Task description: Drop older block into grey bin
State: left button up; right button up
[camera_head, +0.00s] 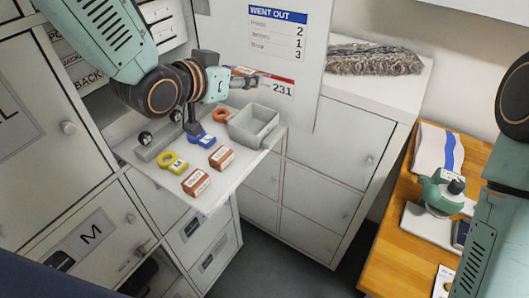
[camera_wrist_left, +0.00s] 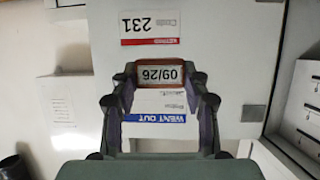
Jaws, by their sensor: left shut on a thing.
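My left gripper (camera_head: 250,82) is raised above the white shelf, pointing right toward the upright board. In the left wrist view its fingers (camera_wrist_left: 160,90) are shut on a brown-orange block (camera_wrist_left: 160,62) with a white label reading 09/26. In the head view I cannot make out the held block clearly. The grey bin (camera_head: 268,140) stands at the shelf's right back corner, below the gripper and apart from it. Its visible inside looks empty. Two similar labelled blocks lie on the shelf, one (camera_head: 222,158) behind the other (camera_head: 196,184). My right gripper is out of view.
The board (camera_head: 275,50) rises behind the gripper. Cabinets flank the shelf. A wooden table (camera_head: 400,240) with a green device (camera_head: 440,193) stands right.

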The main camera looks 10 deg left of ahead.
pick_arm(q)
notch_tip(320, 180, down, 4)
jog(key=b, duration=0.3)
jog(key=shift+w+a+r, duration=0.1)
jog(key=shift+r, duration=0.05)
jog(key=o, duration=1)
jog(key=shift+w+a, duration=0.15)
jog(key=shift+a, duration=0.05)
jog(key=shift+d, duration=0.1)
jog(key=v, duration=0.7)
jog(key=shift+s, duration=0.25)
